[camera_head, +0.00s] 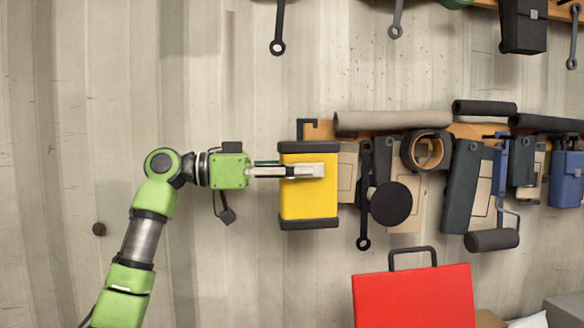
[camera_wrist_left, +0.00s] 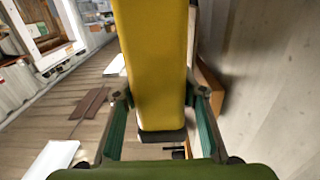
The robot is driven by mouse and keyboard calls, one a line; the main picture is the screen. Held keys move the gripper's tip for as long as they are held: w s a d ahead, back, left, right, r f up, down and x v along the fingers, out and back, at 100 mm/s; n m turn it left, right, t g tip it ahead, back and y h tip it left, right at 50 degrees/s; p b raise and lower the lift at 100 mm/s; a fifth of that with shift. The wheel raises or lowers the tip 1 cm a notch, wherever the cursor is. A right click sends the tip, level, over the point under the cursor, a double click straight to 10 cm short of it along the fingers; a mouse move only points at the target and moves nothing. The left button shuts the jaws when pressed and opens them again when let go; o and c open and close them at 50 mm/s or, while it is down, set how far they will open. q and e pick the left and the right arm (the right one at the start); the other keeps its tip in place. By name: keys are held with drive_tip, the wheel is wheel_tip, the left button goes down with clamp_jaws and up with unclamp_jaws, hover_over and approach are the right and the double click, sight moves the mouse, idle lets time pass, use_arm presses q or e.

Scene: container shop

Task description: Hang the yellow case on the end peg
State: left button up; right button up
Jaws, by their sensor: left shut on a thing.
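The yellow case (camera_head: 309,205) has dark top and bottom ends and a dark hook (camera_head: 304,126) on top. It hangs upright at the left end of the wooden rail (camera_head: 322,130) on the wall. My left gripper (camera_head: 304,171) comes in from the left and is shut on the case at mid-height. In the left wrist view the yellow case (camera_wrist_left: 155,60) sits between the two fingers of my left gripper (camera_wrist_left: 160,95). The end peg is hidden, and I cannot tell whether the hook is around it. My right gripper is not in view.
Several tools and cases crowd the rail right of the yellow case, including a dark round-headed tool (camera_head: 390,204), a tape roll (camera_head: 426,151) and a blue case (camera_head: 566,180). A red case (camera_head: 413,298) stands below.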

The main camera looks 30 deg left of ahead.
use_arm(q)
drive_tip(key=f+x, duration=0.1)
drive_tip(key=x, duration=0.7)
drive_tip(key=shift+p, duration=0.35)
drive_tip(key=shift+w+d, duration=0.1)
drive_tip(key=shift+w, duration=0.05)
idle(0.4)
drive_tip(key=o, duration=1.5)
drive_tip(key=shift+o, duration=0.5)
drive_tip(key=shift+f, duration=0.1)
drive_tip(key=v, duration=1.2)
